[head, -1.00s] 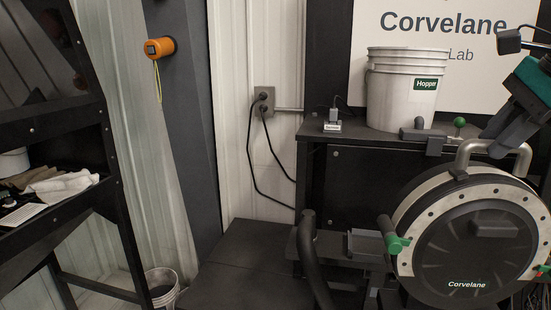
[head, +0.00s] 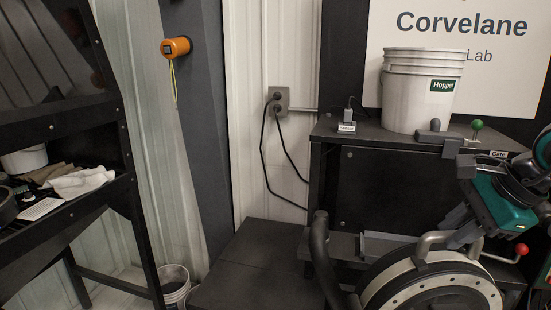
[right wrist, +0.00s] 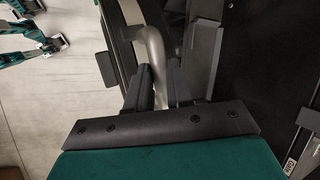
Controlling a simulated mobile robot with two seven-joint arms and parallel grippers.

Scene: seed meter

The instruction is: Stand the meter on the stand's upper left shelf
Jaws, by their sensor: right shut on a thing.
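The meter (head: 432,291) is a round dark drum with a pale, bolted rim and a grey arched handle. It is at the bottom of the head view, its lower part cut off. My right gripper (head: 462,236) is shut on the handle, which also shows between its fingers in the right wrist view (right wrist: 154,48). The black stand (head: 385,190) is behind the meter. Its top (head: 375,133) carries a white bucket labelled Hopper (head: 420,92). A lower dark platform (head: 245,270) is to its left. I cannot tell which surface is the upper left shelf. My left gripper is not in view.
A green-knobbed lever (head: 477,125) and a grey bracket are on the stand's top, and a red knob (head: 521,249) is beside my right arm. A black rack (head: 125,165) with cloths is at far left. A small bucket (head: 174,284) is on the floor. The lower platform looks clear.

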